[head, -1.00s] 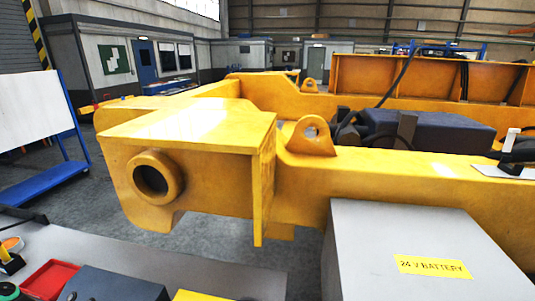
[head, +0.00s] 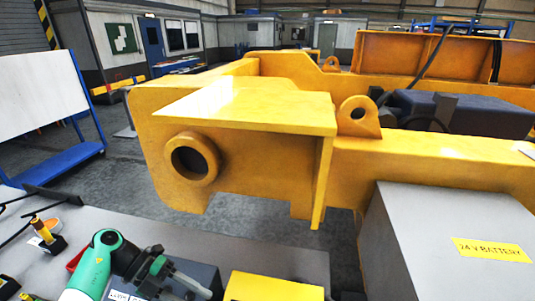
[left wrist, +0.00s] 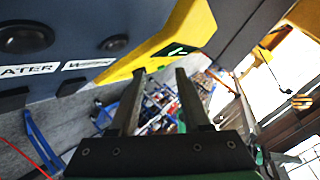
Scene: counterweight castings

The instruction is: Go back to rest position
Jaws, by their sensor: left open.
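My left gripper (head: 190,281) shows low in the head view, at the end of my green and dark arm, over the grey bench and in front of a dark blue box. In the left wrist view, its two dark fingers (left wrist: 160,75) stand apart with nothing between them. The dark blue box (left wrist: 75,25) and a yellow object (left wrist: 175,32) lie beyond the fingers there. My right gripper is in neither view.
The large yellow casting (head: 240,115) with a round bore fills the middle. A grey battery box (head: 440,240) stands at the right. The grey bench (head: 120,222) carries a yellow box (head: 272,287) and small tools at left. A whiteboard on a blue stand (head: 45,100) is farther left.

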